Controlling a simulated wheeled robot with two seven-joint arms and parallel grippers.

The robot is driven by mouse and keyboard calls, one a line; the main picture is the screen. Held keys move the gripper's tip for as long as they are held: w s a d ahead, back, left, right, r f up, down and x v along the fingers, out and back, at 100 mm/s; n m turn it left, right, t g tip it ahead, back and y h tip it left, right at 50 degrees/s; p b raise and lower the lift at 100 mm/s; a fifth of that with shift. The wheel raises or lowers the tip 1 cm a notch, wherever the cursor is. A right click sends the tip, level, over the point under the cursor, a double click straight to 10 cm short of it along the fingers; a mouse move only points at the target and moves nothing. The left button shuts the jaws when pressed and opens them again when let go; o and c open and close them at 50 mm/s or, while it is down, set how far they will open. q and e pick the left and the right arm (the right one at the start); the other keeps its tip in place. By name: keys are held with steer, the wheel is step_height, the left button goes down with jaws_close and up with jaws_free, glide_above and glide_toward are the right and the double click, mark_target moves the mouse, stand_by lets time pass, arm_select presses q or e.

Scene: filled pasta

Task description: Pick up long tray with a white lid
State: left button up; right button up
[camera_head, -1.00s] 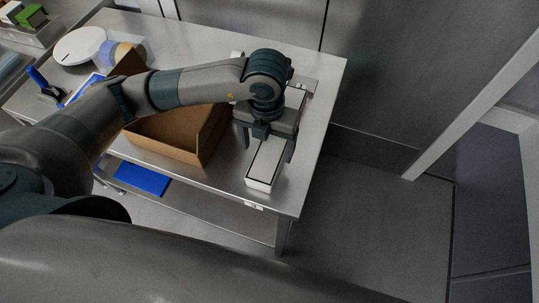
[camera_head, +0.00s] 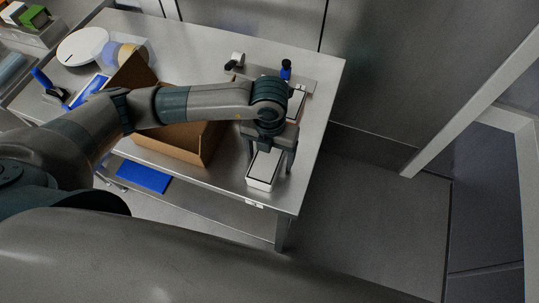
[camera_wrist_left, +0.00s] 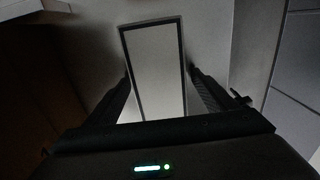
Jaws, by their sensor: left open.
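The long tray with a white lid (camera_head: 263,170) lies near the right end of the steel table, its near end showing white with a dark rim line. In the left wrist view the tray (camera_wrist_left: 152,62) runs lengthwise between the fingers. My left gripper (camera_head: 271,161) is over the tray, pointing down, with one finger on each side of it. It is open, and the wrist view shows small gaps beside the tray. The wrist hides the tray's middle in the head view. My right gripper is not in view.
An open cardboard box (camera_head: 178,142) stands just left of the tray, below my left forearm. A blue-topped item (camera_head: 286,69) and a small black-and-white item (camera_head: 235,62) stand behind. The steel table's (camera_head: 322,92) right edge is close to the tray.

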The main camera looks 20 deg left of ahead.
mark_target(272, 156)
arm_select(q)
steer(key=c, duration=1.3)
steer(key=shift+r+b, duration=0.35)
steer(key=shift+r, duration=0.1)
steer(key=r+b, duration=0.1)
steer(key=r, duration=0.2)
steer(key=shift+s+d+r+b, duration=0.15)
steer(key=shift+d+b, duration=0.2)
steer(key=s+d+r+b, duration=0.2)
steer(key=s+d+r, duration=0.4)
steer(key=s+d, duration=0.1)
steer(key=shift+s+d+r, duration=0.2)
steer(key=shift+s+r, duration=0.2)
steer(key=shift+s, duration=0.15)
